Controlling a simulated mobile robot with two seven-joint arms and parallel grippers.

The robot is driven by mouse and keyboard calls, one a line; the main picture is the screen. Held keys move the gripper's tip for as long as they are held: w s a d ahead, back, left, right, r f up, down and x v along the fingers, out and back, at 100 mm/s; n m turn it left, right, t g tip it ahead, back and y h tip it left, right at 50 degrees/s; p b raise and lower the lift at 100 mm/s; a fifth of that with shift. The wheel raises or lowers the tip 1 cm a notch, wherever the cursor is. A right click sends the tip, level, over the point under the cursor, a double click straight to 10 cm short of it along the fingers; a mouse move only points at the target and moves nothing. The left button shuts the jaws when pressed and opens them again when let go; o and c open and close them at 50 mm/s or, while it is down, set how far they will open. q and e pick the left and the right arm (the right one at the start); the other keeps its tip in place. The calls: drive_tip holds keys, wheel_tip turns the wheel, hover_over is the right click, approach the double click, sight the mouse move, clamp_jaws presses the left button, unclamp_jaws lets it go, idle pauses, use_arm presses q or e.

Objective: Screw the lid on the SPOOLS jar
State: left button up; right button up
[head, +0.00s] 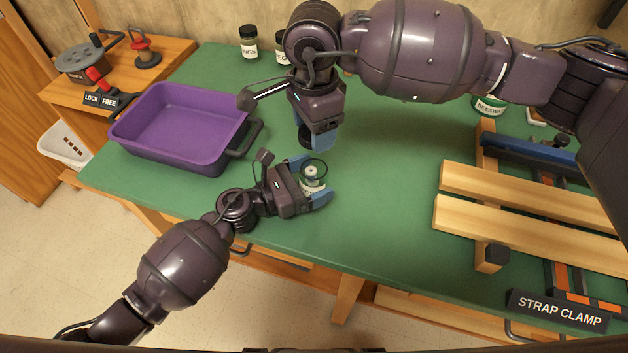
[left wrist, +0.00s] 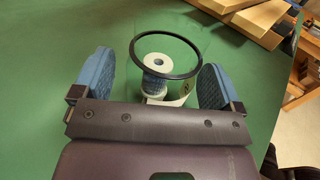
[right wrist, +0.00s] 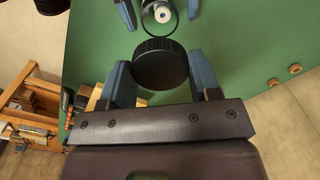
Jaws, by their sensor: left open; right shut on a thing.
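The open glass jar (head: 313,172) stands upright on the green bench with a spool (left wrist: 155,68) inside and a dark rim ring at its mouth. Its label is mostly hidden, so I cannot read the name. My left gripper (head: 316,180) is open, its blue fingers on either side of the jar; in the left wrist view both fingers (left wrist: 165,80) stand apart from the glass. My right gripper (right wrist: 161,80) is shut on the black ribbed lid (right wrist: 160,64). It holds the lid above the bench, just behind the jar in the head view, apart from it.
A purple tray (head: 165,160) stands to the left on the green bench (head: 385,230). Labelled jars (head: 249,45) stand at the back, with a BEESWAX tin (head: 490,105) behind the right arm. Wooden boards in a strap clamp (head: 520,220) fill the right side.

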use_arm(q)
drive_tip(key=shift+w+d, duration=0.1)
drive_tip(key=shift+d, duration=0.1)
drive_tip(key=shift+c, duration=0.4)
drive_tip(key=c, duration=1.3)
use_arm(e)
hover_over(314, 158)
drive_tip(key=s, duration=0.2)
drive_tip(key=shift+f, duration=2.5)
drive_tip(key=shift+f, duration=0.9)
drive_tip(key=shift+f, duration=0.5)
